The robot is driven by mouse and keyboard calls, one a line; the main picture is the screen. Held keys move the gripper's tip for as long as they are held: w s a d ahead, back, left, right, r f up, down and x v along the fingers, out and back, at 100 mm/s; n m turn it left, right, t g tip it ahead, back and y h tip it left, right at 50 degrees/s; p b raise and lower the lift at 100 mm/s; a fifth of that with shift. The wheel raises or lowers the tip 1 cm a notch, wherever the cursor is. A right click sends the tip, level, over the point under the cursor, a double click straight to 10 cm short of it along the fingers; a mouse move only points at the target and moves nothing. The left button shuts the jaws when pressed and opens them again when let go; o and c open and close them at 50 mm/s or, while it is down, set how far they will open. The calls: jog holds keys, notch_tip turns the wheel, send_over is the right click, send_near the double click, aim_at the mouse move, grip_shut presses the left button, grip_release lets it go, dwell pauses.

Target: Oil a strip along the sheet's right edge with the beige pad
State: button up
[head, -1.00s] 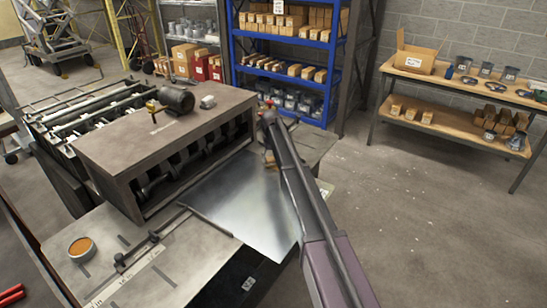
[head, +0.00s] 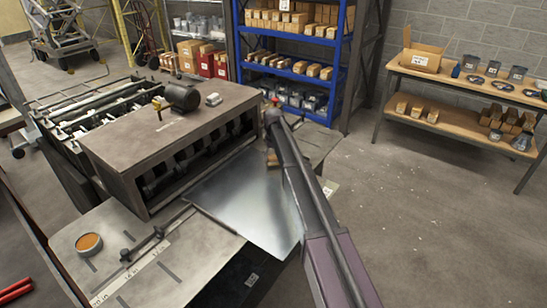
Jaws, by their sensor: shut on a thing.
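The shiny metal sheet (head: 240,205) lies flat, its far side at the opening under the brown machine housing (head: 165,125). My arm crosses over the sheet's right side and hides much of its right edge. A small part of the beige pad (head: 271,158) shows just left of my arm, by the sheet's far right corner. My gripper (head: 271,149) is mostly hidden behind my arm and is shut on the pad. Whether the pad touches the sheet cannot be told. A round tin with orange-brown contents (head: 89,244) stands on the table at the lower left.
A guide bar (head: 155,240) lies on the near table (head: 190,262), left of the sheet. A motor (head: 182,95) sits on the housing. A blue shelf (head: 240,60) stands behind, and a wooden bench (head: 455,117) at the right. The floor between is clear.

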aim_at(274, 156)
jog(key=shift+r+p, duration=2.25)
jog(key=shift+r, duration=0.25)
jog(key=shift+r, duration=0.1)
jog(key=shift+r+p, duration=1.45)
jog(key=shift+p, duration=0.05)
jog(key=shift+d, duration=0.1)
